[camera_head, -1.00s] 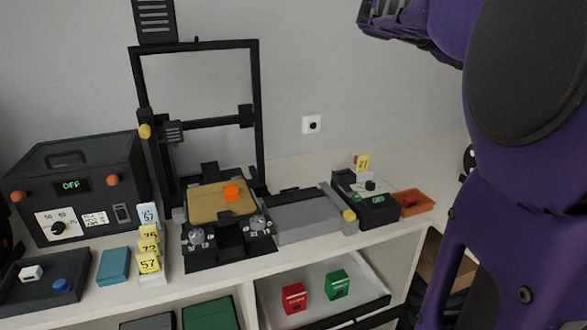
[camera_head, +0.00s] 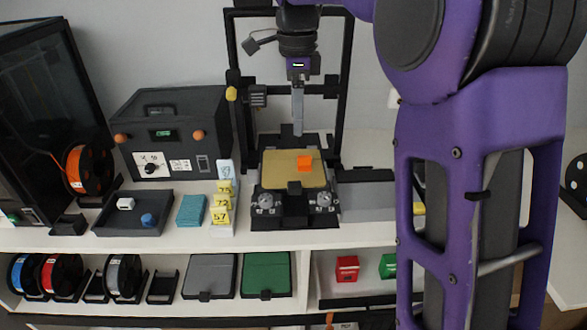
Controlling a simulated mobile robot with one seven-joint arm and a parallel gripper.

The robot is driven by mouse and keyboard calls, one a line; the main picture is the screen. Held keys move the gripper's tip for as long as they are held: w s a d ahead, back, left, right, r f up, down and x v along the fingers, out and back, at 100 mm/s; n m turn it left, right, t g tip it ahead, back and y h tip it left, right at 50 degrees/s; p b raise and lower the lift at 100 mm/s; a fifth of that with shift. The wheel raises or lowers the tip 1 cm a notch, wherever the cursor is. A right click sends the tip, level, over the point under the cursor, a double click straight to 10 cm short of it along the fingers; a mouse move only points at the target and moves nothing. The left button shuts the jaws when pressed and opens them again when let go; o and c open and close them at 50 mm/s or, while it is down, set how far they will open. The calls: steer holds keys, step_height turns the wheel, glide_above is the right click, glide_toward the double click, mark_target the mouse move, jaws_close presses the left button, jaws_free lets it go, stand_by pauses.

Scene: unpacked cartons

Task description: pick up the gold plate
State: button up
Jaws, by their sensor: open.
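The gold plate (camera_head: 280,173) lies flat on the bed of the black frame-type printer (camera_head: 233,75), in the middle of the head view. My gripper (camera_head: 298,128) hangs down from the top of the picture, over the back edge of the plate. It is empty and apart from the plate as far as I can tell. Its fingers are seen edge-on, so the gap between them hardly shows.
Left of the printer stand yellow number tags (camera_head: 221,203), a teal block (camera_head: 191,210), a dark tray (camera_head: 131,222) and a black box (camera_head: 172,125). A grey flat unit (camera_head: 366,200) lies to the right, partly behind my arm. Spools and coloured plates fill the shelf below.

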steer(key=b, duration=0.1)
glide_above(294, 184)
steer(key=f, duration=1.1)
steer(key=shift+s+d, duration=0.15)
steer(key=shift+s, duration=0.1)
steer(key=shift+w+f+b, duration=0.2)
steer(key=shift+f+b, duration=0.1)
steer(key=shift+f, duration=2.9)
jaws_close()
